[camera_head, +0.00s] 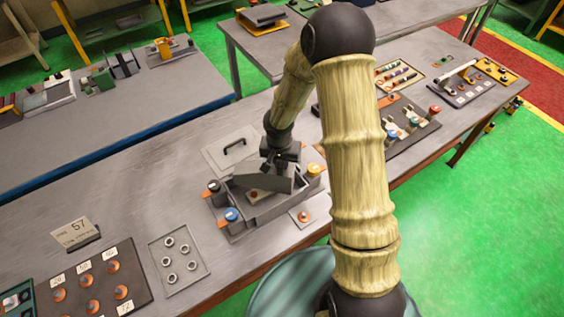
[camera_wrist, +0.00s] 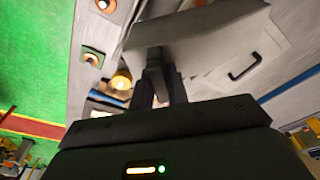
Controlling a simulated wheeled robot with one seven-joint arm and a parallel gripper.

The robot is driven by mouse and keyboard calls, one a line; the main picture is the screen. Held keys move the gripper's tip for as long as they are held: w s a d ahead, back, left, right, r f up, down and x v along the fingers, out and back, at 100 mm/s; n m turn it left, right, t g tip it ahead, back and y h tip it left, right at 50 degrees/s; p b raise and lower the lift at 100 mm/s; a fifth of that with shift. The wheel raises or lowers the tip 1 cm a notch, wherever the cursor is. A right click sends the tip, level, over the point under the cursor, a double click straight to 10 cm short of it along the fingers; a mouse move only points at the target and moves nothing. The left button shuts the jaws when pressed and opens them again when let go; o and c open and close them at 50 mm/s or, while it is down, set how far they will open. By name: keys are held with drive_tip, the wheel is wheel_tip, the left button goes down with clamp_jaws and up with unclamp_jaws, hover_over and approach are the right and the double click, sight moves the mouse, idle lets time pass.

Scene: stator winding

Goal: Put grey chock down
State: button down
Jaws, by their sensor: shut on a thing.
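The grey chock (camera_head: 262,181) is a wedge-shaped block held by my gripper (camera_head: 276,166) over a grey open box fixture (camera_head: 285,204) on the workbench. In the wrist view the chock (camera_wrist: 190,32) spans the top, with the fingers (camera_wrist: 163,80) shut on it. In the head view it sits at the level of the box's rim. I cannot tell whether it touches the box. My gripper hides part of the box's inside.
A grey plate with a black handle (camera_head: 232,148) lies behind the box. Blue and orange knobs (camera_head: 231,215) stand at the box's corners. A small plate with an orange button (camera_head: 303,216) lies in front.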

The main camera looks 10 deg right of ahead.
drive_tip(key=shift+d, duration=0.15)
drive_tip(key=c, duration=1.4)
unclamp_jaws()
drive_tip(key=shift+s, duration=0.1)
drive_tip(key=shift+o, duration=0.2)
drive_tip(key=shift+r, duration=0.15)
wheel_tip(320, 180, up, 12)
drive_tip(key=s+p, duration=0.1)
drive_tip(key=shift+s+a+p, duration=0.25)
drive_tip(key=shift+a+p, duration=0.05)
drive_tip(key=shift+p, duration=0.05)
drive_tip(key=shift+f, duration=0.2)
